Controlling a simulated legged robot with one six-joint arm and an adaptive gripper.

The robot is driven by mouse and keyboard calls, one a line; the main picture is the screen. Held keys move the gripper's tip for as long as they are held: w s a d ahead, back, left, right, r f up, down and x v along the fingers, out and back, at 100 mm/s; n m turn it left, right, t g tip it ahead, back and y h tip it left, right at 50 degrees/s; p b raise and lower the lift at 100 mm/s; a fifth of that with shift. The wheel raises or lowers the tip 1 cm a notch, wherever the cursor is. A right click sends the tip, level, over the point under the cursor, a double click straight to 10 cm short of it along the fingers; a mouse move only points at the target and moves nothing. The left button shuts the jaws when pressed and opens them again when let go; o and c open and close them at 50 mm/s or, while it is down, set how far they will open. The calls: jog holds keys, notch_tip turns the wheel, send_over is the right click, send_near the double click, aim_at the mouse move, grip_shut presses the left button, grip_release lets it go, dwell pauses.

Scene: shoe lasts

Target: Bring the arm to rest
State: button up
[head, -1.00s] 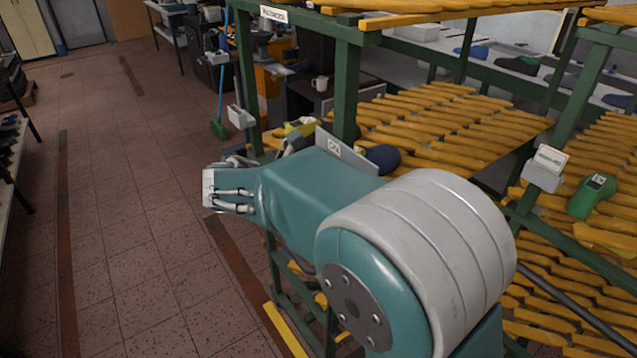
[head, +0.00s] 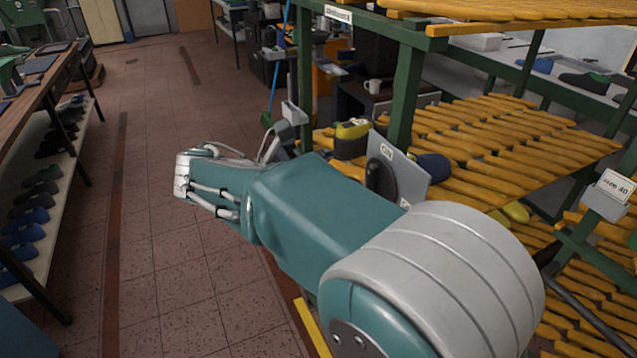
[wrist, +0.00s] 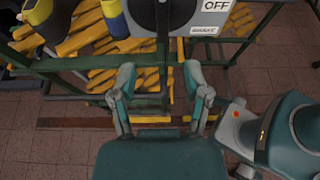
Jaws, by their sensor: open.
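My arm (head: 310,215) reaches across the head view from lower right, bent at a silver-capped joint on the left. My gripper (wrist: 159,78) shows in the wrist view, its two fingers apart with nothing between them. Below the fingertips are the floor and the shelf rack's green rails and yellow slats. A grey plate with a dark round part (head: 412,172) stands just behind my arm at the rack. A plate reading OFF (wrist: 213,14) is ahead of the fingers in the wrist view.
A green rack with yellow slatted shelves (head: 480,140) stands close on the right. A yellow-and-dark shoe last (head: 352,138) and a blue one (head: 433,166) sit there. A bench with shoe lasts (head: 30,190) stands at left. The tiled aisle (head: 160,250) between is clear.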

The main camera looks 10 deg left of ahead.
jog(key=s+d+m+g+y, duration=0.1)
jog(key=s+d+m+y, duration=0.1)
jog(key=s+d+m, duration=0.3)
jog(key=d+f+m+g+y, duration=0.1)
jog(key=d+m+g, duration=0.1)
jog(key=d, duration=0.5)
jog(key=s+d+m+g+y, duration=0.1)
jog(key=s+d+m+y, duration=0.1)
jog(key=s+d+m, duration=0.3)
jog(key=s+d+f+m+t+y, duration=0.1)
jog(key=s+d+f+m+y, duration=0.1)
jog(key=m, duration=0.4)
jog(key=s+d+f+m+t+y, duration=0.1)
jog(key=s+d+f+m+y, duration=0.1)
jog(key=s+d+m+y, duration=0.2)
jog(key=s+m, duration=0.3)
jog(key=shift+s+d+f, duration=0.15)
jog(key=shift+s+d, duration=0.15)
jog(key=shift+d, duration=0.05)
jog(key=shift+d, duration=0.1)
